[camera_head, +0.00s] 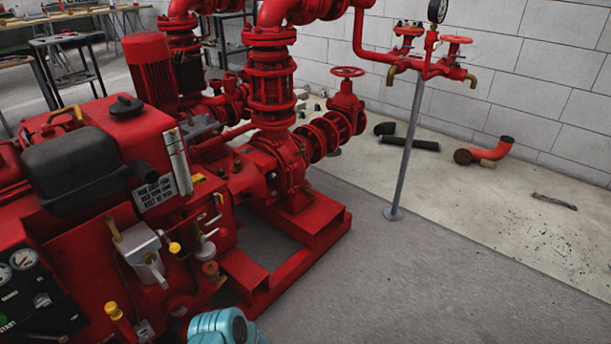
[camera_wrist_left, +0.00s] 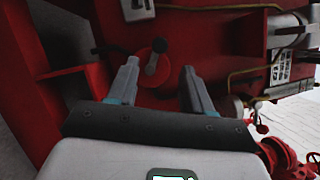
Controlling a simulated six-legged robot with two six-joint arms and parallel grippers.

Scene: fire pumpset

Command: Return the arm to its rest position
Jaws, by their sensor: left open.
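My left gripper (camera_wrist_left: 160,68) is open in the left wrist view, its two grey fingers spread apart with nothing held between them. Beyond the fingers is a small lever (camera_wrist_left: 152,66) with a black knob on a round red mount, fixed to a red panel. The lever shows in the gap between the fingers, and I cannot tell how far beyond them it is. In the head view only a teal part of my arm (camera_head: 224,327) shows at the bottom edge, close to the red pumpset (camera_head: 130,150). The right gripper is not in view.
A red base frame (camera_head: 290,250) runs along the pumpset's right side. A grey post (camera_head: 408,150) carries red valves by the white block wall. A black pipe (camera_head: 408,142) and a red elbow (camera_head: 490,152) lie on the floor. The grey floor at lower right is clear.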

